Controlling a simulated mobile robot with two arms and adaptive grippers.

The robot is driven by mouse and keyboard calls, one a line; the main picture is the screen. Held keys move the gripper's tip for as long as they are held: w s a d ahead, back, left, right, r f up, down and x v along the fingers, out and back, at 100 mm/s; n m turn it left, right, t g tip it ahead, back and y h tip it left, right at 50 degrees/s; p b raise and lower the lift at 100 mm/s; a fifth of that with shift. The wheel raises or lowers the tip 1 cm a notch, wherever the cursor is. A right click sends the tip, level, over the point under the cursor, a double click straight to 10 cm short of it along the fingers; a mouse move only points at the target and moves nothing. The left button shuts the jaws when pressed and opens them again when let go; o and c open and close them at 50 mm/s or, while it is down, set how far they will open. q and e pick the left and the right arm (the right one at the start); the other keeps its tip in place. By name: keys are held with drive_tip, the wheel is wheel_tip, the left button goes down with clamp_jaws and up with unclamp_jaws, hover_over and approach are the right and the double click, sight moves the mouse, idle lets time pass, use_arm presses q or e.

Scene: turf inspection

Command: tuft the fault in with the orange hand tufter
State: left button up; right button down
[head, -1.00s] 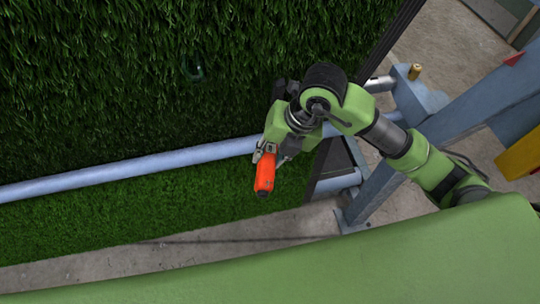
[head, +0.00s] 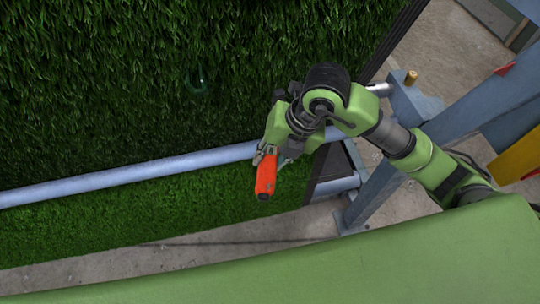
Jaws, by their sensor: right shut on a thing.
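The orange hand tufter (head: 266,176) is in my right gripper (head: 266,154), low in front of the turf near the pale blue bar. My right gripper is shut on it, and its dark end points down in the picture. The green turf (head: 90,80) fills the left and upper part of the head view. A small dark greenish spot (head: 197,81), perhaps the fault, shows in the turf up and left of the gripper; the tufter is well apart from it. My left gripper is not in view.
A pale blue bar (head: 120,174) crosses in front of the turf below the spot. A blue-grey steel frame (head: 375,195) with a brass-coloured pin (head: 410,78) stands at the right, beside a yellow part (head: 519,157). Bare concrete floor (head: 437,55) shows at upper right.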

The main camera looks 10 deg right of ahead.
drive_tip(key=shift+s+r+p, duration=0.15)
drive_tip(key=shift+r+p, duration=0.45)
drive_tip(key=shift+r, duration=0.55)
drive_tip(key=shift+s+r+p, duration=0.15)
drive_tip(key=shift+s+r, duration=0.05)
drive_tip(key=shift+r, duration=0.25)
drive_tip(key=shift+s+r+p, duration=0.15)
drive_tip(key=shift+s+r, duration=0.05)
drive_tip(key=shift+r, duration=0.25)
drive_tip(key=shift+s+r, duration=0.1)
drive_tip(key=shift+r, duration=0.75)
drive_tip(key=shift+s+r, duration=0.2)
drive_tip(key=shift+r, duration=0.35)
drive_tip(key=shift+s+r, duration=0.2)
drive_tip(key=shift+r, duration=0.35)
drive_tip(key=shift+r, duration=0.1)
drive_tip(key=shift+s+r, duration=0.3)
drive_tip(key=shift+r, duration=0.45)
drive_tip(key=shift+r, duration=0.15)
